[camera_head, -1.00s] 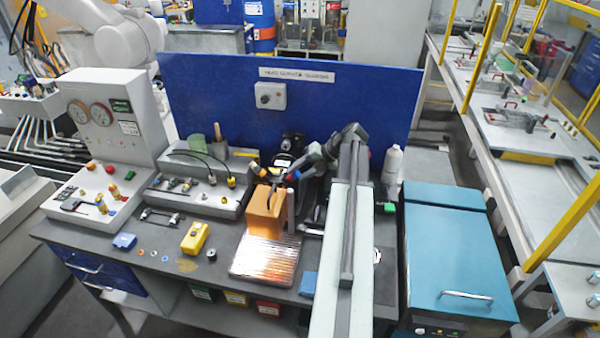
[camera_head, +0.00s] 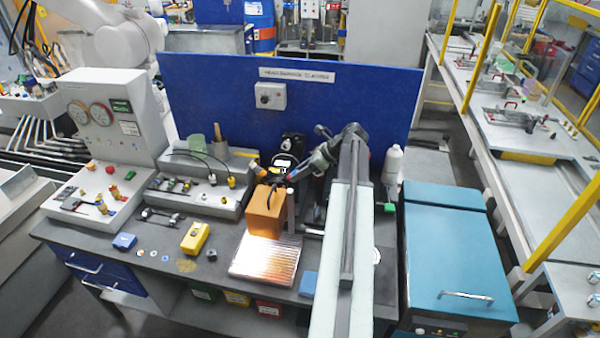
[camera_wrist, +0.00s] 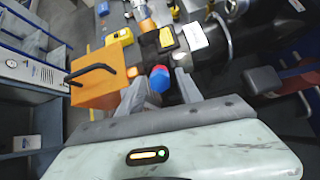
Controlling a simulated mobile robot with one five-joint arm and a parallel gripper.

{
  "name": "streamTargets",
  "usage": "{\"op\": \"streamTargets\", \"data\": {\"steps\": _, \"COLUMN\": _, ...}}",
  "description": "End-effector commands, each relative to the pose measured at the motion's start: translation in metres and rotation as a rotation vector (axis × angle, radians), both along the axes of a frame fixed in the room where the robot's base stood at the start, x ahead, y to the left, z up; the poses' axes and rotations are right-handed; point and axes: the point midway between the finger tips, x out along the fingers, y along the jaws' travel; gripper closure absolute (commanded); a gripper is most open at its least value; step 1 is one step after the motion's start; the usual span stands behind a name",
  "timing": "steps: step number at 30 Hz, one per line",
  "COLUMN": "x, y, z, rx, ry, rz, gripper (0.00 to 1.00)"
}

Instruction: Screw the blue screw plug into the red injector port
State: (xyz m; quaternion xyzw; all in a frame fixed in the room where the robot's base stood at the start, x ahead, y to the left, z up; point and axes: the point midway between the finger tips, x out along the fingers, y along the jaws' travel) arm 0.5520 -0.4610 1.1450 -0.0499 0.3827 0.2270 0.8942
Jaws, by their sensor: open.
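In the wrist view, the blue screw plug (camera_wrist: 158,84) lies against the red injector port (camera_wrist: 157,71), with no visible gap. How deep the plug sits in the port I cannot tell. My gripper (camera_wrist: 158,88) is open, with one finger on each side of the plug and port. The fingers look apart from the plug. In the head view, the plug and port are too small to tell apart clearly, and my arm partly covers that area.
An orange block (camera_head: 265,212) with a black handle stands close to the left. A ribbed metal plate (camera_head: 265,258) lies in front of it. A yellow case (camera_head: 195,238) and blue box (camera_head: 124,241) rest on the bench. A white bottle (camera_head: 392,165) stands at the right.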

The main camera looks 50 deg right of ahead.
Motion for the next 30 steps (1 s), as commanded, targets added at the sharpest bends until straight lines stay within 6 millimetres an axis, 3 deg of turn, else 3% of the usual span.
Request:
{"op": "streamTargets", "data": {"steps": 12, "x": 0.0000, "y": 0.0000, "z": 0.0000, "rx": -0.499, "ry": -0.304, "rz": 0.584, "gripper": 0.58}}
{"op": "streamTargets", "data": {"steps": 23, "x": 0.0000, "y": 0.0000, "z": 0.0000, "rx": -0.557, "ry": -0.339, "rz": 0.652, "gripper": 0.58}}
{"op": "streamTargets", "data": {"steps": 30, "x": 0.0000, "y": 0.0000, "z": 0.0000, "rx": -0.817, "ry": -0.497, "rz": 0.956, "gripper": 0.58}}
